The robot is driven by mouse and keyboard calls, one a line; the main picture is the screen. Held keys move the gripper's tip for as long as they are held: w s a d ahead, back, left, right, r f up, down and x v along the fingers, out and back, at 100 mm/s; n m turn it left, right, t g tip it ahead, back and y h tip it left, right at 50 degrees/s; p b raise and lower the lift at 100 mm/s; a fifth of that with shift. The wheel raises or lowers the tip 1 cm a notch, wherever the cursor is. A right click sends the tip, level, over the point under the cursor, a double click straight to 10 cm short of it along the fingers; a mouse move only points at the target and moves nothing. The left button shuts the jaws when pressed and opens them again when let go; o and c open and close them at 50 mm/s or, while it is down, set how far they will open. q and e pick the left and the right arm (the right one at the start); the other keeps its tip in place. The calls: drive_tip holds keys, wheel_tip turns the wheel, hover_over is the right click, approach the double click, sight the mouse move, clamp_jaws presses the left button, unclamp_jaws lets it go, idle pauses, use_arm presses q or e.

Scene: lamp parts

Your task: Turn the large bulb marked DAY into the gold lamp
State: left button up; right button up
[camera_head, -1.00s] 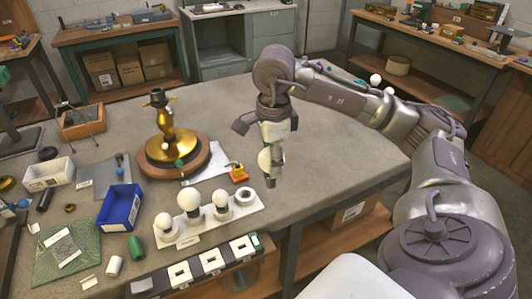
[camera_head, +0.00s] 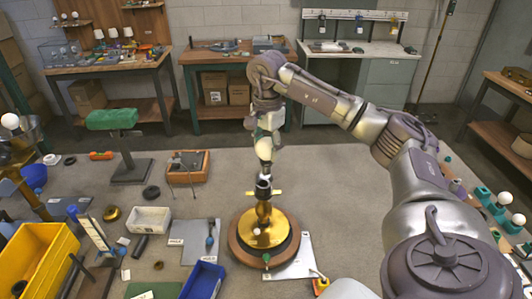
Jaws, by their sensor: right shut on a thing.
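The gold lamp (camera_head: 264,237) stands upright on a round wooden base (camera_head: 235,245) in the middle of the table, its dark socket (camera_head: 263,187) at the top. My right gripper (camera_head: 264,150) is right above the socket, pointing down and shut on a white bulb (camera_head: 263,148). The bulb is partly hidden by the fingers, and no DAY marking can be read. The bulb's lower end is at or just above the socket; I cannot tell whether they touch. My left gripper is not in view.
A blue bin (camera_head: 204,282) and a white sheet (camera_head: 296,258) lie close to the lamp's base. A wooden box (camera_head: 187,167), a green-topped stand (camera_head: 113,118) and a yellow bin (camera_head: 40,262) are to the left. The table right of the lamp, under my arm, is mostly clear.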

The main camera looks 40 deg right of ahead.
sight(264, 168)
drive_tip(key=shift+w+r, duration=0.45)
drive_tip(key=shift+w, duration=0.2)
drive_tip(key=shift+s+a+f+b, duration=0.2)
drive_tip(key=shift+f+b, duration=0.3)
drive_tip(key=shift+f, duration=0.05)
drive_tip(key=shift+f+b, duration=0.3)
drive_tip(key=shift+f, duration=0.05)
wheel_tip(264, 168, down, 3)
drive_tip(key=shift+w+d+r+b, duration=0.1)
drive_tip(key=shift+b, duration=0.95)
drive_tip(key=shift+f+b, duration=0.85)
drive_tip(key=shift+f, duration=0.45)
drive_tip(key=shift+f+b, duration=0.3)
drive_tip(key=shift+f, duration=0.35)
